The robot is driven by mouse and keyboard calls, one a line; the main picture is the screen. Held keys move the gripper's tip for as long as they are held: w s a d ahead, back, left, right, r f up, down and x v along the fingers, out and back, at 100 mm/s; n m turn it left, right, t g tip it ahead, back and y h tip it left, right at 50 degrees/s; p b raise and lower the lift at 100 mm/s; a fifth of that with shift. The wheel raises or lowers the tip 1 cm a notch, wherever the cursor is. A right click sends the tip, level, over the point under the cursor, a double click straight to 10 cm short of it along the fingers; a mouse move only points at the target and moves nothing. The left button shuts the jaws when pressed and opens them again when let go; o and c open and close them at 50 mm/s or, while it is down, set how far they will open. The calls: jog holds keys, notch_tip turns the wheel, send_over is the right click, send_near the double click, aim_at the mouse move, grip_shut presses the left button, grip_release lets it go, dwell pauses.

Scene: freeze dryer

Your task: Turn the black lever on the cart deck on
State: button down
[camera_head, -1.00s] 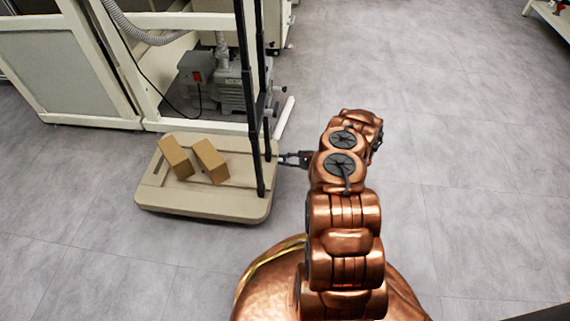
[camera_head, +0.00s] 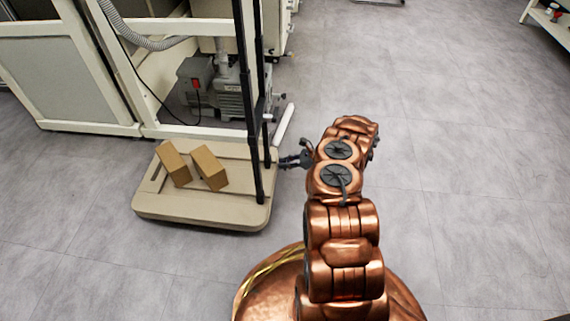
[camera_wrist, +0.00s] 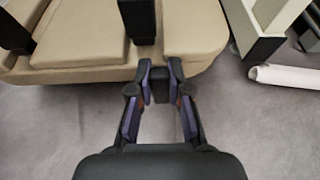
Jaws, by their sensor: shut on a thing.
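The beige cart deck (camera_head: 205,210) stands at left of centre in the head view. Its edge also fills the top of the wrist view (camera_wrist: 80,58). The black lever (camera_wrist: 159,88) sticks out from the deck's edge, below a black post. My gripper (camera_wrist: 159,76) has a finger on each side of the lever and is shut on it. In the head view my gripper (camera_head: 291,161) is at the deck's right edge; I cannot make out the lever apart from the fingers there.
Two cardboard boxes (camera_head: 173,164) (camera_head: 209,168) lie on the deck. Black posts (camera_head: 252,110) rise from its right side. A pump (camera_head: 232,95) and a white frame stand behind. A white tube (camera_head: 283,124) is beyond the gripper. The floor to the right is clear.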

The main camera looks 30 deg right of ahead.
jog(key=c, duration=1.1)
grip_release()
jog(key=shift+s+d, duration=0.1)
jog(key=shift+d, duration=0.05)
jog(key=v, duration=1.1)
jog(key=shift+s+d+r, duration=0.2)
jog(key=shift+s+r, duration=0.05)
